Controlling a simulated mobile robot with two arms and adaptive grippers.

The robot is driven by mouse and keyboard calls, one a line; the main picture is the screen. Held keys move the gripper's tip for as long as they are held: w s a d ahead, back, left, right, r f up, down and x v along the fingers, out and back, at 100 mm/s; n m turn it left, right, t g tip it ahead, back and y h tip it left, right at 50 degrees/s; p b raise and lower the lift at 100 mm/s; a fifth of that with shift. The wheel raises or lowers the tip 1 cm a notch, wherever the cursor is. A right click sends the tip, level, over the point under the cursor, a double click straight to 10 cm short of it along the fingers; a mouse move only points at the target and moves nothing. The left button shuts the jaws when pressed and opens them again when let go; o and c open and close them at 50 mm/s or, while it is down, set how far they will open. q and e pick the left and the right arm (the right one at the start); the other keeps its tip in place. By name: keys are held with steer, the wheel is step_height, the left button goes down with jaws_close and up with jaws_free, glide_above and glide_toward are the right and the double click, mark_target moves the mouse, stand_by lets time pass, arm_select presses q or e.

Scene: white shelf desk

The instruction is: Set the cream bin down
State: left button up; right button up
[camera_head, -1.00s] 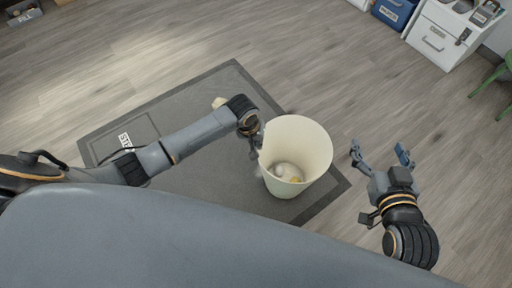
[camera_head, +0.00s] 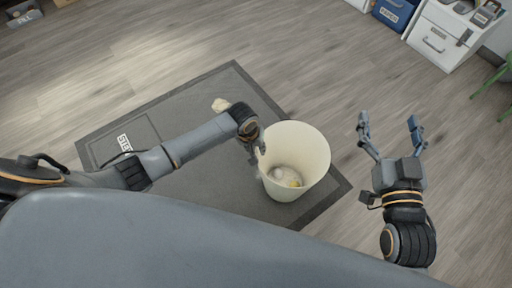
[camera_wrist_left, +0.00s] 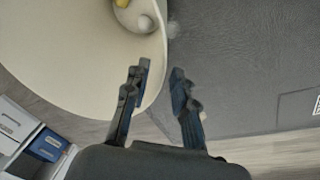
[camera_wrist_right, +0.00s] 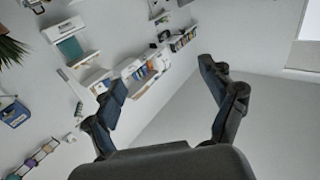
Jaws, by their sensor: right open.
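The cream bin (camera_head: 315,170) is upright over the dark mat's right part, with a few pale and yellowish bits in its bottom. I cannot tell whether its base touches the mat. My left gripper (camera_head: 257,147) is at the bin's left rim. In the left wrist view the bin's wall (camera_wrist_left: 60,70) runs between the narrowed fingers (camera_wrist_left: 160,68), which are on either side of the rim. My right gripper (camera_head: 390,122) is open and empty to the right of the bin, apart from it; its spread fingers show in the right wrist view (camera_wrist_right: 162,75).
A white cabinet (camera_head: 440,40) and a blue box (camera_head: 393,12) stand at the top right, near a green chair (camera_head: 495,80). Floor around the mat is clear.

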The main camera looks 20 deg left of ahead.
steer(key=s+d+f+g+h+p, duration=0.1)
steer(key=s+f+g+p, duration=0.15)
steer(key=f, duration=0.25)
steer(key=s+d+f+g+h+p, duration=0.1)
steer(key=s+d+f+g, duration=0.1)
steer(key=f+g, duration=0.25)
arm_select(q)
step_height(320, 180, up, 12)
steer(key=s+a+p, duration=0.1)
steer(key=s+p, duration=0.1)
steer(key=s+d+r+m+h, duration=0.15)
steer(key=s+d, duration=0.25)
steer(key=s, duration=0.4)
steer(key=s+a+r+m+t+y, duration=0.2)
steer(key=s+a+r, duration=0.4)
steer(key=s+a, duration=0.3)
steer(key=shift+s+y, duration=0.35)
steer(key=shift+s, duration=0.6)
arm_select(e)
steer(key=s+d+f+g+h, duration=0.1)
steer(key=s+d+f+g, duration=0.1)
steer(key=s, duration=0.4)
steer(key=s+d+f+g+h, duration=0.1)
steer(key=s+f+g, duration=0.4)
steer(key=shift+s+d+m, duration=0.35)
steer(key=shift+s+m, duration=0.05)
